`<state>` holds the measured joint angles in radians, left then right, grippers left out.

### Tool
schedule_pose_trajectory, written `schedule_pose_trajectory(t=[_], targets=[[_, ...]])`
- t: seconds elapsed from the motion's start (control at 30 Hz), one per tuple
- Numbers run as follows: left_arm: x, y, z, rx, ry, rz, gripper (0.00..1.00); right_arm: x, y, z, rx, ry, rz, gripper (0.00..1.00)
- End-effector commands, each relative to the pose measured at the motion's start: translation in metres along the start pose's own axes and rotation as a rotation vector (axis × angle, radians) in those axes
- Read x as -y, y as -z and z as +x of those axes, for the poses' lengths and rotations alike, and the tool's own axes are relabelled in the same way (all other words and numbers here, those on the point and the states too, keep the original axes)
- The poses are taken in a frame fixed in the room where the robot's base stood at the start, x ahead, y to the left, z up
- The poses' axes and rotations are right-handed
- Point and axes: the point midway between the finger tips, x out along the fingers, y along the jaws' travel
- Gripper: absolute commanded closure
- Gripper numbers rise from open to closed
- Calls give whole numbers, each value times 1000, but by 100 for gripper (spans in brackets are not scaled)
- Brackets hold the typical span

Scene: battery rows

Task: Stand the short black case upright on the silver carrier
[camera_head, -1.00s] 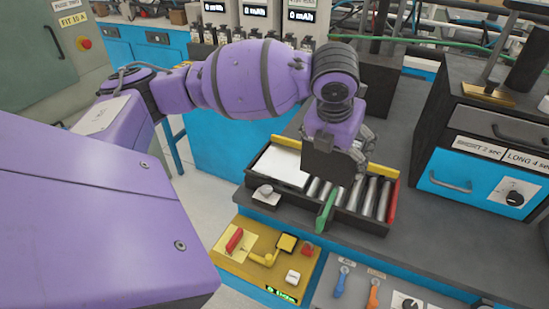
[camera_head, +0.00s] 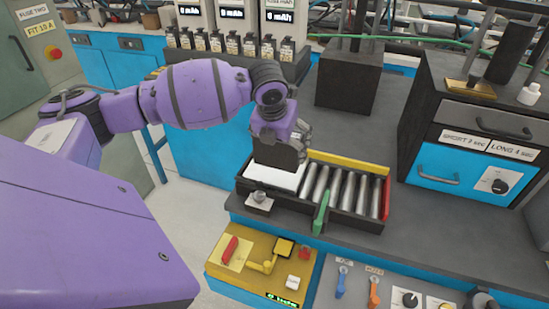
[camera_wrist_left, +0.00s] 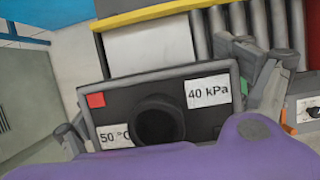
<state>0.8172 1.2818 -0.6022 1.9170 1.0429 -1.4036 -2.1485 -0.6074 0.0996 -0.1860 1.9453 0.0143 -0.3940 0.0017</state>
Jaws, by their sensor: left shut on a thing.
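The short black case (camera_head: 275,153) is held upright in my left gripper (camera_head: 281,140), over the left part of the roller tray in the head view. In the left wrist view the case (camera_wrist_left: 115,97) shows a red square, a "40 kPa" label, a "50 °C" label and a dark round part. The gripper's fingers are at its two sides. The silver carrier (camera_head: 287,181) is a pale flat plate at the tray's left end, directly below or behind the case. It also shows beyond the case in the wrist view (camera_wrist_left: 150,52). I cannot tell whether they touch. My right gripper is out of view.
Bare silver rollers (camera_head: 348,190) fill the tray's right side, between a yellow rail (camera_head: 350,162) and a green lever (camera_head: 321,214). A red end stop (camera_head: 386,198) closes the right. A yellow control panel (camera_head: 225,262) lies in front; a blue drawer unit (camera_head: 455,178) stands right.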

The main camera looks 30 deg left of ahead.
Motion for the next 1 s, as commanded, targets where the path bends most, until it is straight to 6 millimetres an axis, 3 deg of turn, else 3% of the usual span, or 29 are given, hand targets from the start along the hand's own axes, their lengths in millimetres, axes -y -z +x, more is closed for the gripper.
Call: schedule_pose_trajectory(t=[0.1, 0.47, 0.6, 1.0], targets=[[-11, -1, 24, -4, 1, -2, 42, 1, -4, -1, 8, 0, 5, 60], [-26, -5, 53, -3, 1, 0, 42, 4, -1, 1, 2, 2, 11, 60], [-24, 5, 73, -3, 2, 0, 42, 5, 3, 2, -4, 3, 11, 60], [-24, 8, 80, -1, 1, 2, 42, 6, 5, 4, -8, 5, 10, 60]])
